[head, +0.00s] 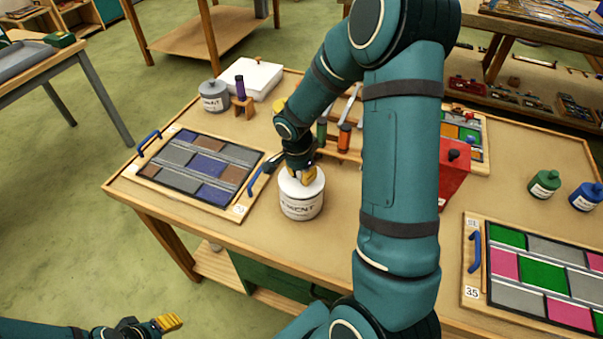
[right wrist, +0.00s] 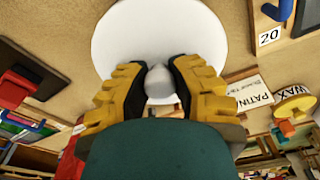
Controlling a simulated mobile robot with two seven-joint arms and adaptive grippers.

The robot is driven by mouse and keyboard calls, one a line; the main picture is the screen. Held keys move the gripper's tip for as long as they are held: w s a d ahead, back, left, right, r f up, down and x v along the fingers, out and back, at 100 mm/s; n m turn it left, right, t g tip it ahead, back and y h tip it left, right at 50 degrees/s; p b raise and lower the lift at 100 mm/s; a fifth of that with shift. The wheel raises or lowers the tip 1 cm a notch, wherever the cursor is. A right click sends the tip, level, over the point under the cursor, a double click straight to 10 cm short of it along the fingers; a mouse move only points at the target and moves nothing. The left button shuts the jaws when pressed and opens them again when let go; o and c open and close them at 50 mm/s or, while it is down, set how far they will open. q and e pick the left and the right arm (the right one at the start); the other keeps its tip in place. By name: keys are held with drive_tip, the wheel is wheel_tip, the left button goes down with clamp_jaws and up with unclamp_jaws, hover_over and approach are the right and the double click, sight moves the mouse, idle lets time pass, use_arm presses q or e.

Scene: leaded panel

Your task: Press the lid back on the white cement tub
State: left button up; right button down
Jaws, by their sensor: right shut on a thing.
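The white cement tub (head: 301,207) stands upright near the front edge of the bench, beside the left panel. Its white lid (head: 287,184) is at the tub's top; I cannot tell whether it is fully seated. My right gripper (head: 302,175) points down over the tub and is shut on the lid's knob. In the right wrist view the pale knob (right wrist: 160,82) sits between the yellow fingers, with the round white lid (right wrist: 150,30) behind it. My left gripper (head: 168,322) is low at the bottom left, off the bench, its opening unclear.
A leaded panel (head: 197,169) with blue handles lies left of the tub; another panel (head: 545,275) lies right. Green (head: 544,184) and blue (head: 586,197) jars stand at right.

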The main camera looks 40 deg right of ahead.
drive_tip(key=b, duration=0.3)
drive_tip(key=shift+f, duration=0.2)
idle(3.2)
drive_tip(key=c, duration=0.8)
unclamp_jaws()
drive_tip(key=shift+f+b, duration=0.45)
idle(0.6)
drive_tip(key=shift+r, duration=0.15)
idle(0.3)
drive_tip(key=o, duration=0.8)
drive_tip(key=shift+c, duration=0.2)
